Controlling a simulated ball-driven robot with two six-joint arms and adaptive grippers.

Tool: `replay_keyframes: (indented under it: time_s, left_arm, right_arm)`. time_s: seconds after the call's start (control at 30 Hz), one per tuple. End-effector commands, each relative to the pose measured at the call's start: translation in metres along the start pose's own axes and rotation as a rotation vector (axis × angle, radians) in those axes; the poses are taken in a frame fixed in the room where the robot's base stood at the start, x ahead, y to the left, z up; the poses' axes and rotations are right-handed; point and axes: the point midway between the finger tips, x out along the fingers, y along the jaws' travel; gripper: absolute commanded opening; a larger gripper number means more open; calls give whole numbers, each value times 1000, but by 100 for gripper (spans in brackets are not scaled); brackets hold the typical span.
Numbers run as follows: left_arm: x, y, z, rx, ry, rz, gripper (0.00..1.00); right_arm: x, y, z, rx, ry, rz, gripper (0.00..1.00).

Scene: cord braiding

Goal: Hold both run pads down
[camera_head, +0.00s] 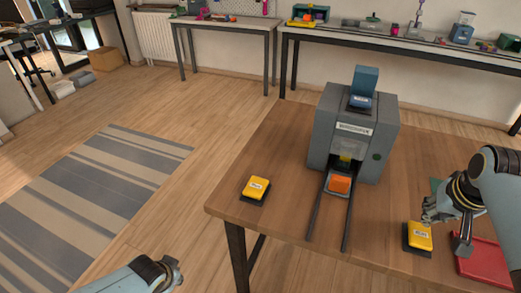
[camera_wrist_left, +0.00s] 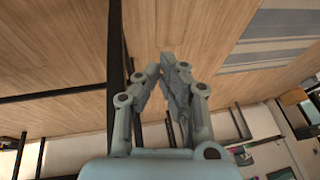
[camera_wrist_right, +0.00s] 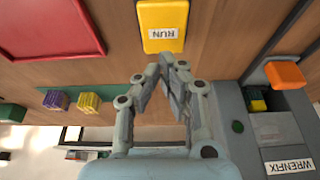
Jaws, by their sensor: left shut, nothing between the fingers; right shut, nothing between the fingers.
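The left run pad (camera_head: 256,186), yellow on a dark base, lies near the table's left front corner. The right run pad (camera_head: 420,237) lies right of the machine's rails; in the right wrist view, the right pad (camera_wrist_right: 162,22) shows its RUN label just beyond my fingertips. My right gripper (camera_head: 430,217) is shut and empty at the right pad's far edge; I cannot tell if it touches. My left gripper (camera_head: 175,270) is shut and empty, off the table to the left and well apart from the left pad. In the left wrist view, the left fingertips (camera_wrist_left: 174,60) have floor behind them.
A grey machine (camera_head: 350,132) stands on the wooden table (camera_head: 285,150), with two dark rails reaching to the front edge. An orange block (camera_head: 340,184) sits between the rails. A red tray (camera_head: 487,262) lies right of the right pad. Table around the left pad is clear.

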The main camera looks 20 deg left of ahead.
Motion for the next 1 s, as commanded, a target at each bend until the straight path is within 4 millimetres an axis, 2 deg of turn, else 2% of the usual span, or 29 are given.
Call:
replay_keyframes:
  time_s: [0.03,0.17,0.2,0.33,0.43,0.47,0.5,0.6,0.73,0.83,1.0]
  left_arm:
    - [-3,-8,-36,-3,37,-19,0]
    - [-17,-30,-118,-18,115,-72,0]
    - [-24,-36,-143,-23,139,-88,0]
    - [-53,-53,-222,-54,208,-136,0]
    - [-85,-53,-280,-91,235,-153,0]
    - [-97,-48,-296,-104,233,-148,0]
    - [-113,-35,-312,-122,217,-126,0]
    - [-147,7,-331,-134,140,-38,0]
    - [-182,52,-338,-111,58,76,0]
    - [-200,74,-340,-91,20,137,0]
    - [-212,89,-339,-71,-8,181,0]
  right_arm:
    - [0,0,0,0,0,0,0]
    - [0,0,0,0,0,0,0]
    - [0,0,0,0,0,0,0]
    - [0,0,0,0,0,0,0]
    - [0,0,0,0,0,0,0]
    - [0,0,0,0,0,0,0]
    - [0,0,0,0,0,0,0]
    - [0,0,0,0,0,0,0]
    - [0,0,0,0,0,0,0]
    - [0,0,0,0,0,0,0]
    - [0,0,0,0,0,0,0]
